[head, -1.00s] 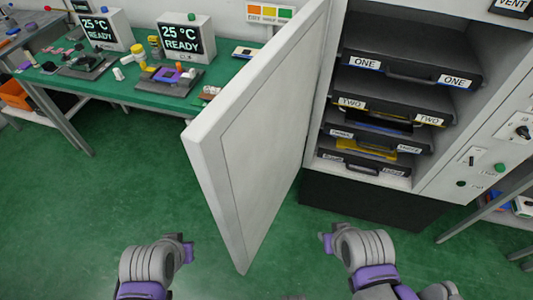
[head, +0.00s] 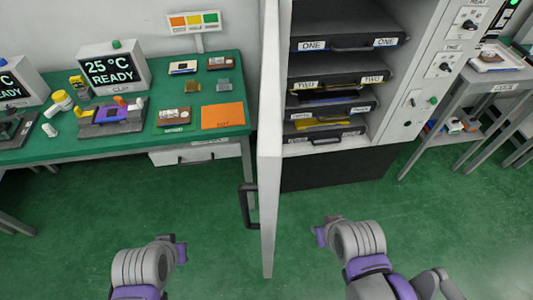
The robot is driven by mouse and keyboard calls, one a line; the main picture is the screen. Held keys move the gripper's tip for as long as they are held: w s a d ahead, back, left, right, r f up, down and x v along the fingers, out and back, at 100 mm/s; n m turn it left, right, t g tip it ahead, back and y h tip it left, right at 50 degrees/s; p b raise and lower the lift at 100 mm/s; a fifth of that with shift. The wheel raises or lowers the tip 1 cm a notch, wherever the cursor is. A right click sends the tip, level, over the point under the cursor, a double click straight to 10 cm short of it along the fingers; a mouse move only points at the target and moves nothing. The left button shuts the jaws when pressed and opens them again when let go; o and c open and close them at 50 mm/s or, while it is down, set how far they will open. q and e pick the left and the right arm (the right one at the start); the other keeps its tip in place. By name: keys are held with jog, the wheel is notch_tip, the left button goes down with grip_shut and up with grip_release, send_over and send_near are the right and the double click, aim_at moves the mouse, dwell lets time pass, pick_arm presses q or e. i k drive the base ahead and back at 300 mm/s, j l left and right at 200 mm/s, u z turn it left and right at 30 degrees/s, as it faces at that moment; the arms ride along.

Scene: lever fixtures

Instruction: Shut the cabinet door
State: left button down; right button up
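The white cabinet door (head: 268,180) stands wide open and is seen nearly edge-on, pointing toward me. Its dark handle (head: 247,205) is on the door's left face. The cabinet (head: 388,125) is behind and to the right, with its shelves exposed. My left gripper (head: 181,250) is left of the door, apart from it. My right gripper (head: 319,232) is right of the door, also apart. Both look empty, but their fingers are too small and turned to tell whether they are open.
A green workbench (head: 215,143) with displays and small items stands at the left. Labelled black trays (head: 345,44) fill the cabinet. A grey side table (head: 480,80) is at the right. Green floor (head: 215,210) is clear around the door.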

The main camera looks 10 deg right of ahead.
aim_at(269, 135)
jog(key=j+z, duration=0.3)
jog(key=k+j+z, duration=0.1)
jog(key=j+z, duration=0.2)
jog(key=j, duration=0.2)
jog(key=k+j+z, duration=0.1)
jog(key=j+z, duration=0.2)
jog(key=k+j+z, duration=0.15)
jog(key=j+z, duration=0.15)
jog(key=j, duration=0.15)
